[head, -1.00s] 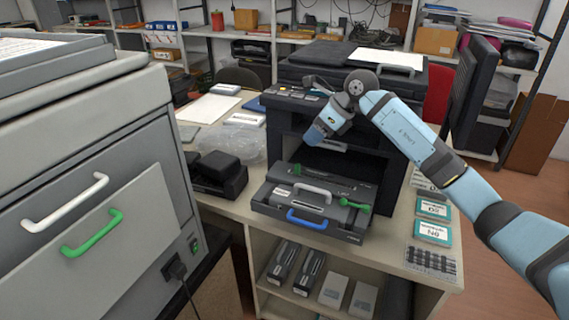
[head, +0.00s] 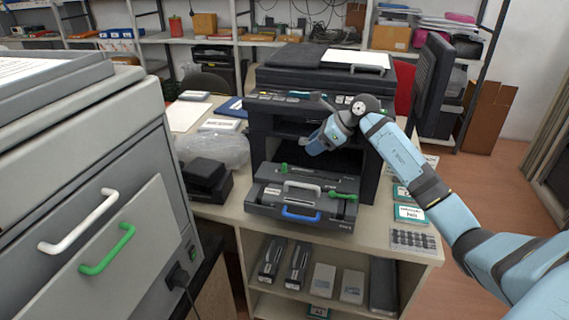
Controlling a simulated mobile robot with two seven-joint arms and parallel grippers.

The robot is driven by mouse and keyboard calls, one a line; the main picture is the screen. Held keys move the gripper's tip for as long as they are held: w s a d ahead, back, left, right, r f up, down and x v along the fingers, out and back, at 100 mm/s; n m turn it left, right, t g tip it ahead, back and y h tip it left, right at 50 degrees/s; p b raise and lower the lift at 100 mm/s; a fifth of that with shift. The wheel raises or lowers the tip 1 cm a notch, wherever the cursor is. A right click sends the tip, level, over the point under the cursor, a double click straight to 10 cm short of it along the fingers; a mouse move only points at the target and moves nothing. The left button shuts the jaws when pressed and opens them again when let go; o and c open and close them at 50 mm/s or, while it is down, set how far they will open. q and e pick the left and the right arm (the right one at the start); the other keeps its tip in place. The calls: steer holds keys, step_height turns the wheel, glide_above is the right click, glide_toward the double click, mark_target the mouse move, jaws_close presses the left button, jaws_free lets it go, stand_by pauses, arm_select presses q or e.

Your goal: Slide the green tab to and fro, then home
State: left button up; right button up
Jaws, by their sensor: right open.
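A dark grey cartridge unit (head: 262,192) sits pulled out at the front of the black printer (head: 270,125), on the table. It has a white handle (head: 302,186), a blue handle (head: 300,216), a green tab (head: 343,196) at its right and a small green piece (head: 284,169) near its back left. I cannot tell which green piece is the sliding tab. My right gripper (head: 314,149) hangs above the back of the cartridge unit, in front of the printer opening, apart from both green pieces. It is open and seems empty; its fingertips are small and blurred. My left gripper is out of view.
A large grey cabinet (head: 85,190) with white and green handles stands close at the left. A black device (head: 206,178) and a clear plastic bag (head: 212,149) lie left of the cartridge unit. Labelled cards (head: 410,214) and a keypad-like pad (head: 413,239) lie at the right.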

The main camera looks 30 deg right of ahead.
mark_target(285, 164)
steer(key=x, duration=1.1)
steer(key=shift+w+a+f, duration=0.2)
steer(key=shift+c, duration=0.2)
jaws_close()
